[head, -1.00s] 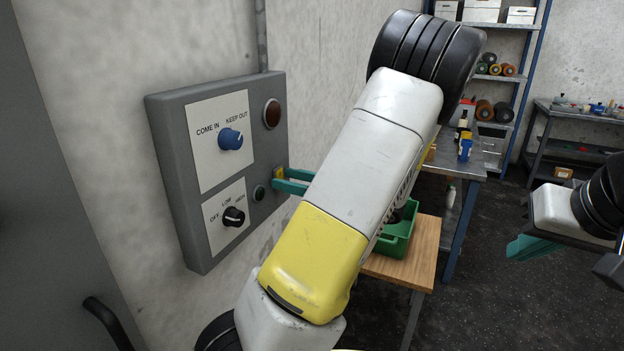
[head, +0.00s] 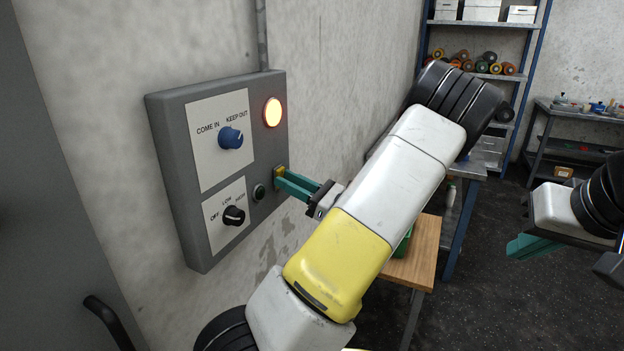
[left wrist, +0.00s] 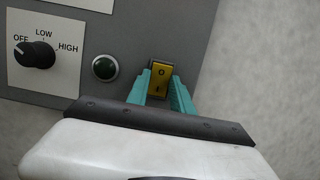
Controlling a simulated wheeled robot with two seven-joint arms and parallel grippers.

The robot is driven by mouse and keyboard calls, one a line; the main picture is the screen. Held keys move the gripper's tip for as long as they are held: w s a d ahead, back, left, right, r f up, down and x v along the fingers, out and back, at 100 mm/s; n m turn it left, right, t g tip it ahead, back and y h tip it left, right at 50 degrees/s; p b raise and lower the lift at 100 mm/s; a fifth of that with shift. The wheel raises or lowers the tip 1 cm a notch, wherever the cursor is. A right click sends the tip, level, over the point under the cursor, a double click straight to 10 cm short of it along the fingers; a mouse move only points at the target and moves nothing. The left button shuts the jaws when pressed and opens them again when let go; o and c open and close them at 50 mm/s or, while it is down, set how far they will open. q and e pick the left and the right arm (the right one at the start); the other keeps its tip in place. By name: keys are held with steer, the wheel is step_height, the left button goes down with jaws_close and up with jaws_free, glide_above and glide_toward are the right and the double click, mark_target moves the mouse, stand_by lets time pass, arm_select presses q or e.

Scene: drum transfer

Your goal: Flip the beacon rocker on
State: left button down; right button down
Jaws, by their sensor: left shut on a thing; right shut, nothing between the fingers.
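The yellow beacon rocker (head: 279,171), marked O and I, sits at the right edge of the grey wall panel (head: 165,130). In the left wrist view the rocker (left wrist: 161,75) shows between my teal fingers. My left gripper (head: 283,180) is shut on the rocker, one finger on each side of it. The round beacon lamp (head: 272,112) above it glows bright yellow-white with a reddish rim. My right gripper (head: 522,246) is shut and empty, well away to the right.
The panel also carries a blue knob (head: 230,138), a black knob (head: 234,215) and a dark green round button (head: 259,192). A wooden table (head: 415,262) and a metal bench stand beyond my left arm. Dark floor is open to the right.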

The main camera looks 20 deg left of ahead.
stand_by(0.3)
arm_select(q)
steer(key=c, duration=1.1)
jaws_free()
steer(key=v, duration=0.8)
steer(key=shift+a+f, duration=0.1)
steer(key=shift+s, duration=0.1)
